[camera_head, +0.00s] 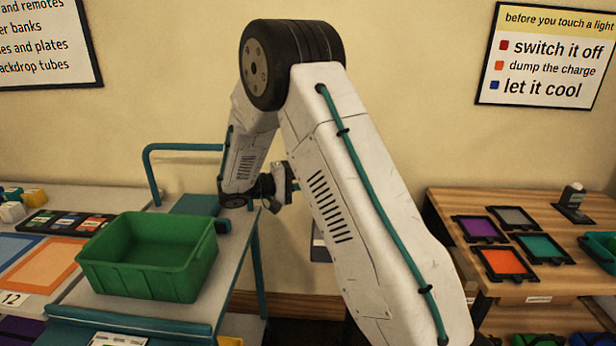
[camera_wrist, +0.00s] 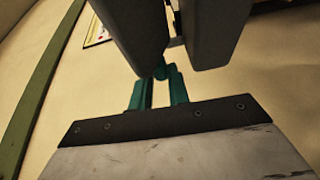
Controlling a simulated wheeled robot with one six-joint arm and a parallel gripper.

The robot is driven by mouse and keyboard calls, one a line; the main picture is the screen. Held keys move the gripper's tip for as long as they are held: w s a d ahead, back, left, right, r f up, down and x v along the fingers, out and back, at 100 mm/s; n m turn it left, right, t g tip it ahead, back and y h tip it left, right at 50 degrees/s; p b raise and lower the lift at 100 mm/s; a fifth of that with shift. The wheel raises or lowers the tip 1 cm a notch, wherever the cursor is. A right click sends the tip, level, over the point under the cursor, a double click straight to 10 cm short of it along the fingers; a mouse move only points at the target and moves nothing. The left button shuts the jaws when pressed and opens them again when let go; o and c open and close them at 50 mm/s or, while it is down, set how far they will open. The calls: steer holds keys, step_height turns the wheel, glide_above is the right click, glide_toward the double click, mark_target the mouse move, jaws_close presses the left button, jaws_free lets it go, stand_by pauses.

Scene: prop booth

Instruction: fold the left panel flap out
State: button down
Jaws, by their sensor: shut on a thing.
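In the wrist view my gripper (camera_wrist: 176,66) reaches in from the top, its two dark grey fingers close together. It is shut on a slim teal handle (camera_wrist: 160,72), whose two legs run down to a dark, screwed edge strip (camera_wrist: 165,121). The strip borders a scuffed pale panel (camera_wrist: 180,155), which looks like the flap; I cannot tell whether it is the left one. In the head view my gripper (camera_head: 284,186) is small beside my arm, right of the teal-railed cart. My arm hides most of what stands behind it, and the flap cannot be made out there.
A green bin (camera_head: 150,262) stands on the cart (camera_head: 90,305) at left, with a teal rail (camera_head: 180,147) behind. A wooden bench (camera_head: 540,290) with framed coloured squares is at right. A small grey object (camera_head: 320,248) shows beside my arm. The wall is close behind.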

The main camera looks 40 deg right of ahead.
steer(key=shift+s+f+n+g+h, duration=0.1)
steer(key=shift+f+n+g+h, duration=0.35)
steer(key=shift+f+h, duration=0.35)
steer(key=c, duration=1.3)
jaws_free()
steer(key=shift+d, duration=0.15)
steer(key=v, duration=0.7)
steer(key=shift+a, duration=0.4)
steer(key=shift+r, duration=0.1)
